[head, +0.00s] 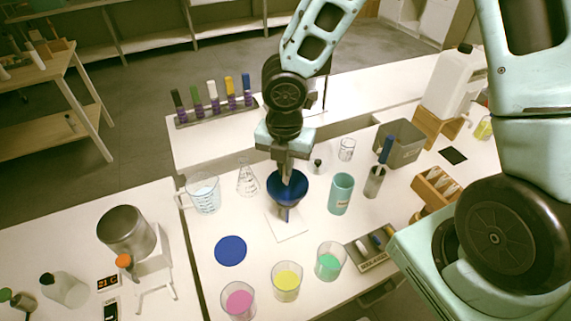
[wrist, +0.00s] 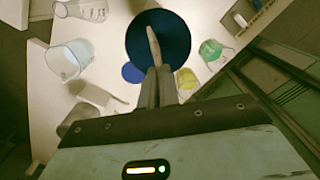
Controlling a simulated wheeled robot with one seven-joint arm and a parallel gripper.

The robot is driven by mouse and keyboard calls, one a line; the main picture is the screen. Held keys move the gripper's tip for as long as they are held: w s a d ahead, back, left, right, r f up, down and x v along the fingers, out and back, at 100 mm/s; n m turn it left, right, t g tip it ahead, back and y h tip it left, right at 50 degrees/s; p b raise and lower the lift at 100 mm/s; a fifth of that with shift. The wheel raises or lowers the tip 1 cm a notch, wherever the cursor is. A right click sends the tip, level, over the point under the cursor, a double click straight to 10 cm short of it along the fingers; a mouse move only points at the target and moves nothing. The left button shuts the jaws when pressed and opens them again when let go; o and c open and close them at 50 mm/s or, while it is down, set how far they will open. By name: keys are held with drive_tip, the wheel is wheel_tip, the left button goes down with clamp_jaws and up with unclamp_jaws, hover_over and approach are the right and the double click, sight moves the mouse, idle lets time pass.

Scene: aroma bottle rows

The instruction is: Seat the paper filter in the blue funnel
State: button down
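The blue funnel (head: 273,191) stands upright above a white square on the bench, its stem pointing down. My gripper (head: 287,176) is right over the funnel with its fingertips at or within the mouth; the exact depth is unclear. In the wrist view the fingers (wrist: 158,72) are close together on a thin pale strip, which looks like the paper filter (wrist: 153,42) seen edge-on. It lies against the dark blue funnel (wrist: 175,38) behind it. Whether the filter touches the funnel wall cannot be told. In the head view the filter is mostly hidden.
A beaker (head: 203,194) and a flask (head: 247,179) stand left of the funnel, a teal cylinder (head: 341,194) right. A flat blue disc (head: 230,250) and pink (head: 238,300), yellow (head: 286,281) and green (head: 329,262) beakers are in front. A bottle rack (head: 215,109) is behind.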

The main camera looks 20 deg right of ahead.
sight(286, 184)
drive_tip(key=shift+f+b, duration=3.1)
drive_tip(key=shift+f, duration=0.5)
drive_tip(key=c, duration=1.6)
unclamp_jaws()
drive_tip(key=shift+o, duration=0.2)
drive_tip(key=shift+r, duration=0.1)
drive_tip(key=r+p, duration=0.1)
drive_tip(key=r, duration=0.4)
drive_tip(key=r+p, duration=0.1)
drive_tip(key=r, duration=0.5)
drive_tip(key=r+p, duration=0.2)
drive_tip(key=r, duration=0.4)
drive_tip(key=shift+s+a+r, duration=0.15)
drive_tip(key=shift+s+a, duration=0.1)
drive_tip(key=shift+s, duration=0.05)
